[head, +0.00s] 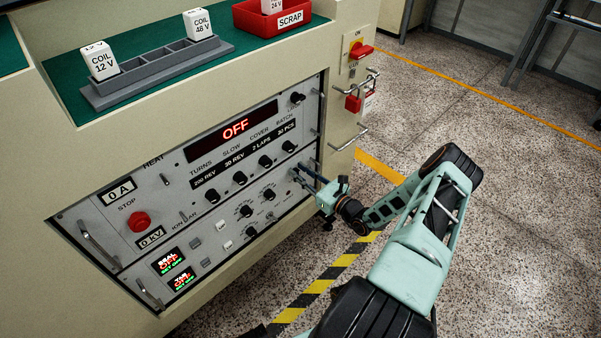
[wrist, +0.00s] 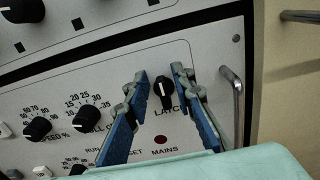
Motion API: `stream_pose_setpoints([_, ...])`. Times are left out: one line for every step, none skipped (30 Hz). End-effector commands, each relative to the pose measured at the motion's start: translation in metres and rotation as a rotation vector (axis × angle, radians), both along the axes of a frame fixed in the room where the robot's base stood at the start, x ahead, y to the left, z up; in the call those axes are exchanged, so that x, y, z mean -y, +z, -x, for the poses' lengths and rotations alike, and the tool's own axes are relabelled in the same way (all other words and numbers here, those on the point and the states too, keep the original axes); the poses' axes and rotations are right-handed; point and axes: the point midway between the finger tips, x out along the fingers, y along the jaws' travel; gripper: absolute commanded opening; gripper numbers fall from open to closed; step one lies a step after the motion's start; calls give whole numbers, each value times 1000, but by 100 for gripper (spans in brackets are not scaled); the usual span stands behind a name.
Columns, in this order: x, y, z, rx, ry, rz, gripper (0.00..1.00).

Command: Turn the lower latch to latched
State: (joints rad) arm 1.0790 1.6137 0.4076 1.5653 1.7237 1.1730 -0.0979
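The lower latch is a small black knob (wrist: 165,91) with a pale pointer mark, beside a partly covered "LATC" label on the lower grey panel. In the wrist view its pointer looks roughly upright. My gripper (wrist: 162,76) is open, with one blue-padded finger on each side of the knob. Gaps show between the knob and both fingers; whether the tips reach to its depth I cannot tell. In the head view my gripper (head: 303,174) is at the right end of the lower panel, and I cannot make out the latch there.
A metal handle (wrist: 237,108) stands close to the right of my gripper. Several black knobs, including one dial (wrist: 86,117), lie to the left. Open floor lies to the right.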

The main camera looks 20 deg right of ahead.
Motion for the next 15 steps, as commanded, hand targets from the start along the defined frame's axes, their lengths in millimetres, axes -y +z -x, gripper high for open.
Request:
stream_pose_setpoints([0,0,0,0,0,0,15])
stream_pose_setpoints([0,0,0,0,0,0,12])
stream_pose_setpoints([0,0,0,0,0,0,7])
stream_pose_setpoints([0,0,0,0,0,0,4])
stream_pose_setpoints([0,0,0,0,0,0,1])
stream_pose_setpoints([0,0,0,0,0,0,0])
stream_pose_setpoints([0,0,0,-1,0,0,0])
stream_pose_setpoints([0,0,0,-1,0,0,0])
stream_pose_setpoints([0,0,0,-1,0,0,0])
stream_pose_setpoints([0,0,0,-1,0,1,0])
stream_pose_setpoints([0,0,0,0,0,3,0])
stream_pose_setpoints([0,0,1,1,0,6,0])
stream_pose_setpoints([0,0,1,2,0,10,0])
stream_pose_setpoints([0,0,1,4,0,13,0])
stream_pose_setpoints([-1,0,1,7,0,22,0])
